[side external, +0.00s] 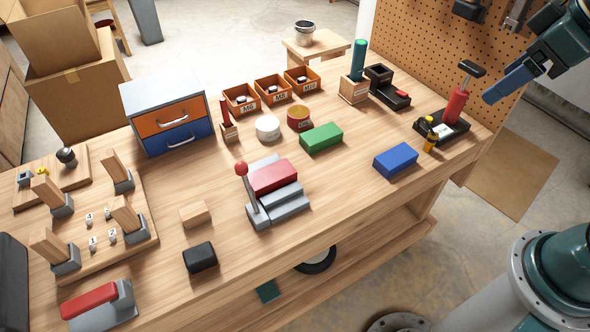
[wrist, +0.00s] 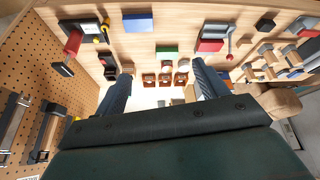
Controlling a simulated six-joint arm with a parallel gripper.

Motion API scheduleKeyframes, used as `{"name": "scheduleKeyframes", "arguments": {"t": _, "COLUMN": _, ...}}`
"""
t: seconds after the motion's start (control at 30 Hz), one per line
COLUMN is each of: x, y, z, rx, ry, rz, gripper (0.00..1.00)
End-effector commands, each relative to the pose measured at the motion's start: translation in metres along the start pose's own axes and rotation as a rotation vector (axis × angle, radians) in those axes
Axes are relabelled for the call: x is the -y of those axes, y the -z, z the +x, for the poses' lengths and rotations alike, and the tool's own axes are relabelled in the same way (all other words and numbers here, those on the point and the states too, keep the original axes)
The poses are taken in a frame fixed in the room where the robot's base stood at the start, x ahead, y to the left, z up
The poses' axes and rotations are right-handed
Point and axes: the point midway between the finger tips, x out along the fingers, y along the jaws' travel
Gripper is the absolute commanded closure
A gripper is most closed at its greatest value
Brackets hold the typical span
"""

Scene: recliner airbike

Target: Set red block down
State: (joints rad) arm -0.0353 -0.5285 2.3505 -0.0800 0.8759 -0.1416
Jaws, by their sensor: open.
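A red block (side external: 274,177) lies on a grey stepped fixture (side external: 291,205) with a red-knobbed lever, near the middle of the bench. It also shows in the wrist view (wrist: 210,45). A second red piece (side external: 90,301) sits on a grey base at the bench's front left. My gripper (side external: 498,88) is raised over the bench's right end, far from the red block. In the wrist view its two fingers (wrist: 162,72) are spread apart with nothing between them.
A green block (side external: 321,138) and a blue block (side external: 396,160) lie right of the fixture. A red-handled upright tool (side external: 456,104) stands near my gripper. Behind are orange bins (side external: 273,90) and a drawer cabinet (side external: 168,112). A pegboard (side external: 420,40) borders the back right.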

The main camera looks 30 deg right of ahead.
Motion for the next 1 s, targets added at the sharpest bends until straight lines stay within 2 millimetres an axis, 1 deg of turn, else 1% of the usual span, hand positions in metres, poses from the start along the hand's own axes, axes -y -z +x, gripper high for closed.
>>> {"name": "scheduleKeyframes", "arguments": {"t": 0.03, "x": -0.002, "y": -0.012, "z": -0.004, "rx": -0.012, "ry": -0.015, "rz": 0.042, "gripper": 0.28}}
{"name": "scheduleKeyframes", "arguments": {"t": 0.1, "x": -0.004, "y": -0.027, "z": -0.007, "rx": -0.02, "ry": -0.033, "rz": 0.097, "gripper": 0.28}}
{"name": "scheduleKeyframes", "arguments": {"t": 0.2, "x": -0.006, "y": -0.044, "z": -0.009, "rx": -0.031, "ry": -0.051, "rz": 0.16, "gripper": 0.28}}
{"name": "scheduleKeyframes", "arguments": {"t": 0.33, "x": -0.008, "y": -0.057, "z": -0.01, "rx": -0.041, "ry": -0.067, "rz": 0.214, "gripper": 0.28}}
{"name": "scheduleKeyframes", "arguments": {"t": 0.5, "x": -0.009, "y": -0.062, "z": -0.01, "rx": -0.043, "ry": -0.073, "rz": 0.237, "gripper": 0.28}}
{"name": "scheduleKeyframes", "arguments": {"t": 1.0, "x": -0.009, "y": -0.062, "z": -0.011, "rx": -0.043, "ry": -0.072, "rz": 0.234, "gripper": 0.28}}
